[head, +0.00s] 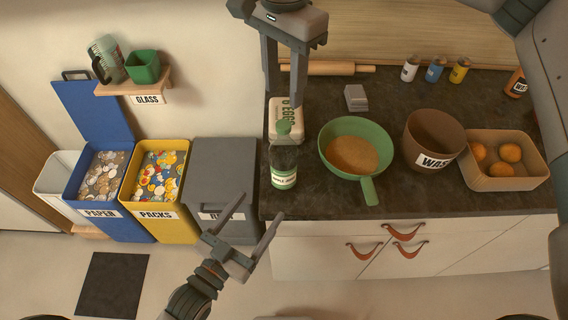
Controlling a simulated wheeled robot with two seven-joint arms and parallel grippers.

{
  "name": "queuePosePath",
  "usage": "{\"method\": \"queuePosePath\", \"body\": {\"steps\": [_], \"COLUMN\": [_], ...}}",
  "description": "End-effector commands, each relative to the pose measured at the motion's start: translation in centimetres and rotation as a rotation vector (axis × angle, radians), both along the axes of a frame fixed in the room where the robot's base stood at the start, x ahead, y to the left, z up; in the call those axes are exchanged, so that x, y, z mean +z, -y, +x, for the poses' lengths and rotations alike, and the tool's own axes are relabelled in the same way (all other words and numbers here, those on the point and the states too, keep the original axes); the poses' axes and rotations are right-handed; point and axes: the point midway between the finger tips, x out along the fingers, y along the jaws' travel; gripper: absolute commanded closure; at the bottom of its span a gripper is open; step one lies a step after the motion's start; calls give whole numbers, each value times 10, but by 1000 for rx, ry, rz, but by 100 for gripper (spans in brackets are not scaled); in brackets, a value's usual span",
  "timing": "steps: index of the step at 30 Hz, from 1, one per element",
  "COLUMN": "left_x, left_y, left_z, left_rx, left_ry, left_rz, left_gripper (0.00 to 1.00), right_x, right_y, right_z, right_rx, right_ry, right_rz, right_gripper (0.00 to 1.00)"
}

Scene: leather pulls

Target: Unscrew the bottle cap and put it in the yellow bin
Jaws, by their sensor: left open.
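The bottle (283,178) stands upright near the counter's front left edge, dark with a pale green-edged label. Its green cap (283,129) is at the top. My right gripper (285,101) hangs from above with its fingers apart, just over the cap in the picture; I cannot tell how far the tips are from it. My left gripper (253,212) is open and empty, below and left of the bottle, in front of the counter. The yellow bin (137,216), labelled PACKS, stands open on the floor at left, filled with colourful pieces.
The blue PAPER bin (108,222) is left of the yellow bin; a closed grey bin (220,160) is between it and the counter. An egg carton (294,106) stands behind the bottle. A green pan (368,190) and a brown WASTE pot (410,145) stand to the right.

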Motion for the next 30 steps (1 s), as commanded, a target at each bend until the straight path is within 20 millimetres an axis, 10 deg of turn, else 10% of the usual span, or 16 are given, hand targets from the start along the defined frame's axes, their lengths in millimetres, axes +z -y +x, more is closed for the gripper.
{"method": "queuePosePath", "body": {"steps": [30], "left_x": [1], "left_y": [77], "left_z": [128], "left_rx": [0], "left_ry": [2], "left_rz": [-1], "left_gripper": [26], "right_x": [0], "right_y": [0], "right_z": [0], "right_rx": [0], "right_ry": [0], "right_rz": [0], "right_gripper": [61]}}
